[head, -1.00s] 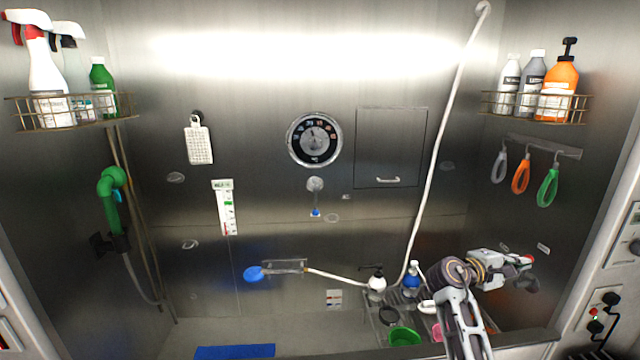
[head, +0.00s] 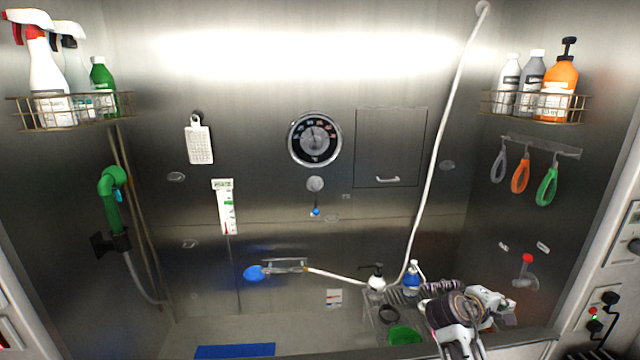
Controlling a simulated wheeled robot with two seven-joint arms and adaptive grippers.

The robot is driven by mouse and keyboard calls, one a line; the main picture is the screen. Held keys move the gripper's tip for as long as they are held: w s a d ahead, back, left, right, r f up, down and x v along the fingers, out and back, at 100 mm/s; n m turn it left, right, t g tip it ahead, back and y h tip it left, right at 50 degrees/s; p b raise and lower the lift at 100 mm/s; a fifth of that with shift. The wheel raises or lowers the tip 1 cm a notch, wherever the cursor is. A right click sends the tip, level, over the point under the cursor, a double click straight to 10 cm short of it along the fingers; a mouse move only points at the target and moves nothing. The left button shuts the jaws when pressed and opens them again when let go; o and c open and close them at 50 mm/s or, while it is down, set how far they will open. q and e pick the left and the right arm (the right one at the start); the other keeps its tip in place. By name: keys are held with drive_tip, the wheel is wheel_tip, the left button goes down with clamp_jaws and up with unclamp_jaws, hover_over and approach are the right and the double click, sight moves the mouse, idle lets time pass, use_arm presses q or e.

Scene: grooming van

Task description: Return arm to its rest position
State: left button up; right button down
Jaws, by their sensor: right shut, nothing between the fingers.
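My right arm (head: 457,312) rises from the bottom edge at the lower right, bent with its forearm pointing right. My right gripper (head: 510,318) is shut and empty, low in front of the right wall. It is below and a little left of a red-knobbed lever (head: 527,259) on that wall, apart from it. The fingertips are small and dark in this view. My left arm and gripper are not in view.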

drive_tip(key=s+a+f+y, duration=0.4)
drive_tip(key=s+a+f, duration=0.2)
drive_tip(key=f, duration=0.3)
drive_tip(key=s+a+f+m+g+y, duration=0.15)
drive_tip(key=s+a+f+y, duration=0.3)
drive_tip(key=s+a, duration=0.5)
drive_tip(key=s+a+f+m+g+y, duration=0.15)
drive_tip(key=s+a+f+y, duration=0.3)
drive_tip(key=s+a, duration=0.5)
drive_tip(key=s+d+f+b, duration=0.1)
drive_tip(key=s+f+b, duration=0.15)
drive_tip(key=f, duration=1.65)
drive_tip(key=s+f+b, duration=0.1)
drive_tip(key=f+b, duration=0.2)
drive_tip(key=f, duration=1.5)
drive_tip(key=s+d+f+g+b, duration=0.1)
drive_tip(key=s+d+f+b, duration=0.1)
drive_tip(key=s+f, duration=0.9)
drive_tip(key=s+d+f+b, duration=0.2)
drive_tip(key=s+f, duration=0.9)
drive_tip(key=f, duration=0.3)
drive_tip(key=shift+g, duration=0.4)
drive_tip(key=shift+f, duration=0.1)
